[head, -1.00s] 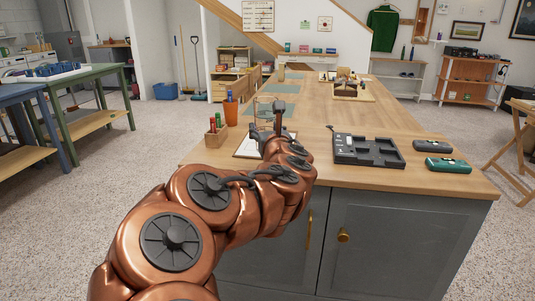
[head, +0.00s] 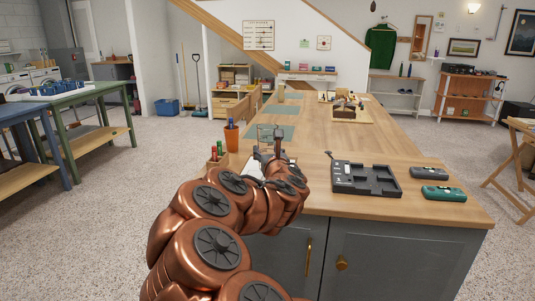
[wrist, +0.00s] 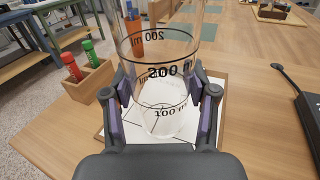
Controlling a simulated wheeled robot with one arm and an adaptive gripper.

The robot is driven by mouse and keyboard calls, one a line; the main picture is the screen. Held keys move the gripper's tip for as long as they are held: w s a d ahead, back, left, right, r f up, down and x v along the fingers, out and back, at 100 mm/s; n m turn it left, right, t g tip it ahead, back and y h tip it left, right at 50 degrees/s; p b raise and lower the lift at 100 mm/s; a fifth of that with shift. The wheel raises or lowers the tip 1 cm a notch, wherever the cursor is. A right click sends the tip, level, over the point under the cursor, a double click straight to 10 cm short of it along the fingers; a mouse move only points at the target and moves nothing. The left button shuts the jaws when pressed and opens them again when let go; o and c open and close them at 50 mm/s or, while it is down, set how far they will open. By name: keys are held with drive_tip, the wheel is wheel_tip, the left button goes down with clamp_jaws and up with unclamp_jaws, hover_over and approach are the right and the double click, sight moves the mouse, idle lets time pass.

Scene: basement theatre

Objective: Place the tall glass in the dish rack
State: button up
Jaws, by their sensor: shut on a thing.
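The tall glass (wrist: 160,72) is a clear cylinder with black marks such as 200 ml and 100 ml. In the wrist view my gripper (wrist: 162,95) is shut on it, one purple-lined pad on each side. The glass is upright over a white sheet with black lines (wrist: 112,128); I cannot tell whether its base touches. In the head view my gripper (head: 268,152) is over the near left part of the wooden counter, and the glass (head: 267,131) shows faintly above it. A blue rack-like object (head: 58,88) stands on the green table at left; I cannot tell whether it is the dish rack.
Left of my gripper are a wooden holder (wrist: 88,80) with red and green markers and an orange cup (head: 232,137). A dark tray-like device (head: 366,180) and two small cases (head: 443,193) are to the right. Open floor separates the counter (head: 330,145) from the green table (head: 85,98).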

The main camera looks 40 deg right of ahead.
drive_tip(key=x, duration=0.4)
drive_tip(key=d+x, duration=0.1)
drive_tip(key=x, duration=0.1)
drive_tip(key=shift+s+d+f, duration=0.2)
drive_tip(key=shift+f, duration=0.05)
drive_tip(key=shift+s+f+b, duration=0.1)
drive_tip(key=shift+f+b, duration=0.35)
drive_tip(key=shift+f, duration=1.2)
drive_tip(key=shift+f, duration=0.2)
drive_tip(key=o, duration=1.4)
drive_tip(key=shift+r, duration=0.1)
